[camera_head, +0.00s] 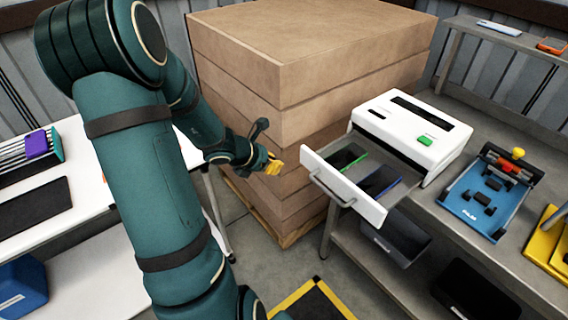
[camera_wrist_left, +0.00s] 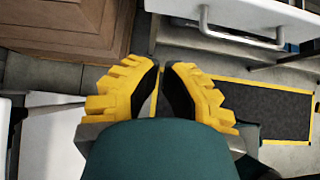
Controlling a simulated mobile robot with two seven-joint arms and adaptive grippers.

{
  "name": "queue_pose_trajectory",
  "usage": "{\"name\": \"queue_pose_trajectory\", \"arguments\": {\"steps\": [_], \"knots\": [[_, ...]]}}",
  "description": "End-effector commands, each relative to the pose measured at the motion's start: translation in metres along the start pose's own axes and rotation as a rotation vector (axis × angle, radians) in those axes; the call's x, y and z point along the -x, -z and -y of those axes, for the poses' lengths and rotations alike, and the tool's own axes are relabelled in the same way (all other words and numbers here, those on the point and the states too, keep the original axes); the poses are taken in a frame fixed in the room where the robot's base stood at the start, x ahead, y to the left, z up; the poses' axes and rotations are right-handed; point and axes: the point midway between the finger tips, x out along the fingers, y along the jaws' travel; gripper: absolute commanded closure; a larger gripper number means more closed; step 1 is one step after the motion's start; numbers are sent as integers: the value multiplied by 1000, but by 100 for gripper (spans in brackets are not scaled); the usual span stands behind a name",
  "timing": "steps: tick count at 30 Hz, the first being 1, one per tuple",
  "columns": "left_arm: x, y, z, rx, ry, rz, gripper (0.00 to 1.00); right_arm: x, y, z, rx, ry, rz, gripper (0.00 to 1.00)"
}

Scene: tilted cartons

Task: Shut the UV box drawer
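The UV box (camera_head: 415,132) is a white unit with a green button on the grey bench at right. Its drawer (camera_head: 343,186) is pulled out toward the left, with a metal handle (camera_head: 332,190) on its white front. A green-edged phone (camera_head: 346,157) and a blue-edged phone (camera_head: 380,181) lie in the drawer. My left gripper (camera_head: 273,168), with yellow fingers, is left of the drawer front, apart from it. In the left wrist view its fingertips (camera_wrist_left: 161,66) are nearly together with nothing between them; the handle (camera_wrist_left: 240,36) shows beyond them. My right gripper is not in view.
Stacked cartons (camera_head: 300,100) on a pallet stand behind the left gripper, close to it. A blue fixture (camera_head: 482,200) sits right of the UV box. Dark bins (camera_head: 395,241) are under the bench. A white table (camera_head: 90,205) is at left.

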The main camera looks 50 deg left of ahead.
Motion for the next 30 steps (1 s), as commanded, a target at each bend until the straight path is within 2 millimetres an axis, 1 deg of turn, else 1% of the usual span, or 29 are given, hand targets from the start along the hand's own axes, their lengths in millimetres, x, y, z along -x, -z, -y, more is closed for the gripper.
{"name": "queue_pose_trajectory", "arguments": {"steps": [1, 13, 14, 15, 18, 21, 25, 30], "knots": [[-11, 3, 1, -1, 4, -2, 100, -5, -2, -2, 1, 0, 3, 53], [-89, 4, 2, -4, 5, -4, 100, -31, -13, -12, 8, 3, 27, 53], [-93, 1, 2, -4, 5, -3, 100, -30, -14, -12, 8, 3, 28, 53], [-96, -7, 2, -6, 5, -1, 100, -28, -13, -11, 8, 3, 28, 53], [-104, -17, 2, -6, 5, -2, 100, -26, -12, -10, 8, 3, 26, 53], [-110, -23, 2, -5, 4, -4, 100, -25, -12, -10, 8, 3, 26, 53], [-114, -27, 2, -5, 4, -3, 100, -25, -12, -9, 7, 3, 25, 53], [-115, -27, 2, -5, 3, -4, 100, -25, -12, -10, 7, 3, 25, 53]]}}
